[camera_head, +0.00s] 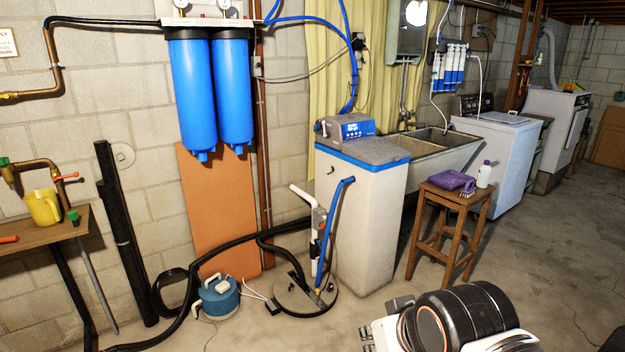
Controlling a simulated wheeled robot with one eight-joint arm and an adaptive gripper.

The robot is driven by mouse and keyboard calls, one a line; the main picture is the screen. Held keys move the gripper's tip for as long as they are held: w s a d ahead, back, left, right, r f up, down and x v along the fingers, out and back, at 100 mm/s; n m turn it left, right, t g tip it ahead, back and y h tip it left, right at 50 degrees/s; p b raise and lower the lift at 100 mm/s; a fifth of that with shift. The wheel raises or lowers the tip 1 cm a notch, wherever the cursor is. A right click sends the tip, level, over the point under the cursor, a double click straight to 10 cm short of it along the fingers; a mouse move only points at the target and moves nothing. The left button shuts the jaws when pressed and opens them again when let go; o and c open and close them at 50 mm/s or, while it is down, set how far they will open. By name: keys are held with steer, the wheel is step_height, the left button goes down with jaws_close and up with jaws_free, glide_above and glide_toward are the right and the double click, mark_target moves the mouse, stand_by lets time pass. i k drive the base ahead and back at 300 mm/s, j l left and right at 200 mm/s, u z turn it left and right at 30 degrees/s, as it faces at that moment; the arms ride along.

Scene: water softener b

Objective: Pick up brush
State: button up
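A small purple brush with pale bristles (467,190) appears to lie on the seat of a brown wooden stool (443,195), right of the middle of the head view. A folded purple cloth (448,179) lies just left of it and partly behind it. A white bottle with a purple cap (484,175) stands right of the brush. My own black and white arm parts show at the bottom, apart from the stool and nearer to the camera. I cannot make out my gripper's fingers there.
A white water softener cabinet (362,222) stands left of the stool. A utility sink (432,148) and a white washer (492,158) are behind it. Hoses run to a round sump lid (305,297) on the floor. Floor right of the stool (555,235) is clear.

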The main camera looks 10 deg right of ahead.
mark_target(469, 189)
steer(key=i+l+z, duration=0.25)
steer(key=z, duration=0.15)
steer(key=i+l+z, duration=0.15)
steer(key=i+z, duration=0.9)
steer(key=z, duration=0.2)
steer(key=i+j+z, duration=0.15)
steer(key=i+z, duration=0.25)
steer(key=i+l+u, duration=0.2)
steer(key=i, duration=0.3)
steer(key=i+l+u, duration=0.15)
steer(key=i, duration=0.35)
steer(key=i+l+u, duration=0.2)
steer(key=i, duration=0.3)
steer(key=i+l+u, duration=0.2)
steer(key=i+u, duration=0.15)
steer(key=i+l+u, duration=0.75)
steer(key=k+j, duration=0.05)
steer(key=k, duration=0.05)
